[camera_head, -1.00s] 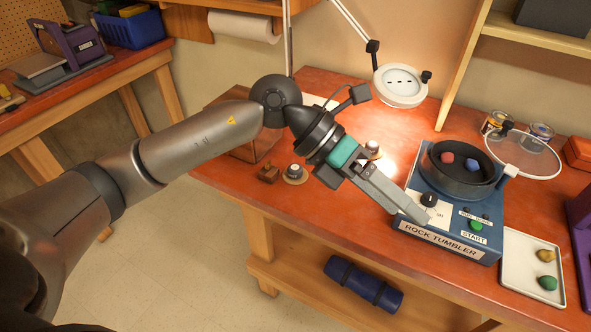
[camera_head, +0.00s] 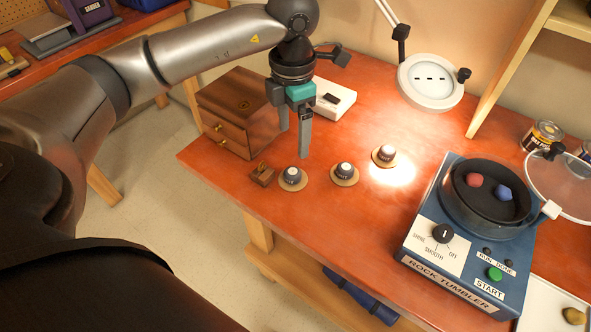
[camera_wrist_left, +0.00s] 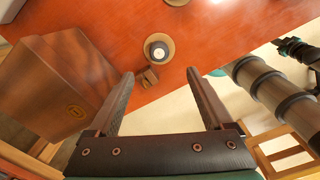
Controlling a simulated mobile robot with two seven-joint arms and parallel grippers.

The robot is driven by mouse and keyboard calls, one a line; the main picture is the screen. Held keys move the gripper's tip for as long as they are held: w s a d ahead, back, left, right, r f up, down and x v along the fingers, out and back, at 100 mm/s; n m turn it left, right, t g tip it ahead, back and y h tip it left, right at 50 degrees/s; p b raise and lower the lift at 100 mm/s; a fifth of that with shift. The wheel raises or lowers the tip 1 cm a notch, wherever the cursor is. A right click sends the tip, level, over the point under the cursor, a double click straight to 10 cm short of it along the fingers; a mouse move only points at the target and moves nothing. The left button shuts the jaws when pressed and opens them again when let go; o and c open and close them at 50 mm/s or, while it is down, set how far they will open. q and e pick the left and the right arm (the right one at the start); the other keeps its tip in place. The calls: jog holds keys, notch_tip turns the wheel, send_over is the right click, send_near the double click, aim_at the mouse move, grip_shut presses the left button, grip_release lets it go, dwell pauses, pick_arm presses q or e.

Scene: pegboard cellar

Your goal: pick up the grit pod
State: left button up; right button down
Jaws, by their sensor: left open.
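Three small dark pods with pale tops stand on round cork coasters on the red-brown bench: a left one (camera_head: 292,176), a middle one (camera_head: 344,171) and a right one (camera_head: 385,154). I cannot tell which is the grit pod; no label is readable. My left gripper (camera_head: 294,140) points down, open and empty, above and behind the left pod. In the left wrist view, one pod (camera_wrist_left: 159,50) shows just beyond the gap between the open fingers (camera_wrist_left: 160,73), not between them. Another coaster is cut off at the top edge. My right gripper is not in view.
A small wooden block (camera_head: 263,174) sits beside the left pod. A wooden drawer box (camera_head: 240,112) and a white device (camera_head: 334,98) stand close to the gripper. The rock tumbler (camera_head: 470,235) stands at right. The bench between the pods and tumbler is clear.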

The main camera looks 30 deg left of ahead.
pick_arm(q)
send_over(292, 171)
jog(key=f, duration=0.5)
jog(key=shift+d, duration=0.2)
jog(key=shift+f, duration=0.9)
notch_tip(292, 171, down, 4)
jog(key=shift+a+f, duration=0.1)
jog(key=shift+f, duration=0.15)
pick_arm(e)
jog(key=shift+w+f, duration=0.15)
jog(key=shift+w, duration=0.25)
pick_arm(q)
grip_shut()
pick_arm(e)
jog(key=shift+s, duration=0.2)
